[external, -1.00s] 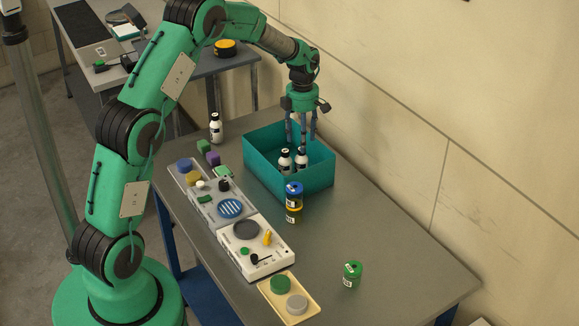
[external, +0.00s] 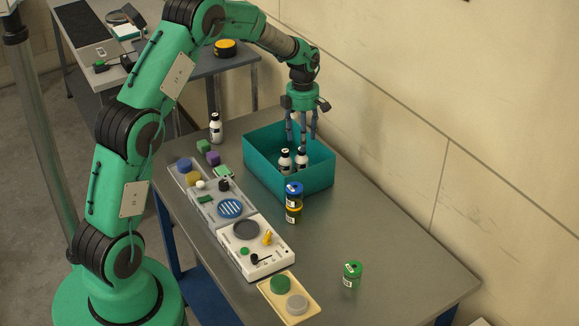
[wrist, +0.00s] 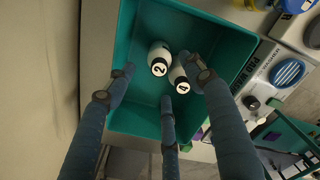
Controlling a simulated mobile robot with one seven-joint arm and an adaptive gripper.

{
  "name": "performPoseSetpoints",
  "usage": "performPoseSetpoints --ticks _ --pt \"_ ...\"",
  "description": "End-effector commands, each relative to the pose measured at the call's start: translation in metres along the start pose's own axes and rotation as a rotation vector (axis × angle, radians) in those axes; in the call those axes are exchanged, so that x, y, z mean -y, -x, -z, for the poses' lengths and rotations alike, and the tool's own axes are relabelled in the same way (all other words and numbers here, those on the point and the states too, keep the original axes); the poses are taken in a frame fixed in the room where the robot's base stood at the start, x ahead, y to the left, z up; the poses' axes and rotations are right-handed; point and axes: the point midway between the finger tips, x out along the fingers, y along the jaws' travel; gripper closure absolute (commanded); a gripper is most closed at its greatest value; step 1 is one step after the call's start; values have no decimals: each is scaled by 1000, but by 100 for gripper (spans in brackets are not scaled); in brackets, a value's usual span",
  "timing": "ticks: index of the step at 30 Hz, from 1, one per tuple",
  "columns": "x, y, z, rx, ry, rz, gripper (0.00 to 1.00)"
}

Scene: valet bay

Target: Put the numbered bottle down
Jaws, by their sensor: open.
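Two white bottles with black caps stand in a teal open bin (external: 315,181). In the wrist view their caps read 2 (wrist: 160,57) and 4 (wrist: 180,82). They also show in the external view, one on the left (external: 285,163) and one on the right (external: 301,160); I cannot read their numbers there. My gripper (external: 301,140) points down over the bin with its three fingers spread and open. In the wrist view one fingertip overlaps bottle 4; I cannot tell whether it touches. A third similar bottle (external: 215,128) stands on the table outside the bin.
A green jar (external: 351,275) stands on the table's right part. White panels (external: 270,262) and a cream tray (external: 303,314) line the table's front edge. The wall runs behind the bin.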

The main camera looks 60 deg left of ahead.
Motion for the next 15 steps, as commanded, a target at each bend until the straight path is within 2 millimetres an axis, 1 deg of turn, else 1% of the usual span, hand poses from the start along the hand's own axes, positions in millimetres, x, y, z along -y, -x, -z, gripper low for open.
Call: performPoseSetpoints --ticks 5,8,11,15 --pt "15 27 -3 12 -87 -16 46" --pt "30 50 -4 22 -176 -32 46" --pt "51 77 -5 32 -289 -50 46" --pt "84 118 -3 45 -466 -82 46"
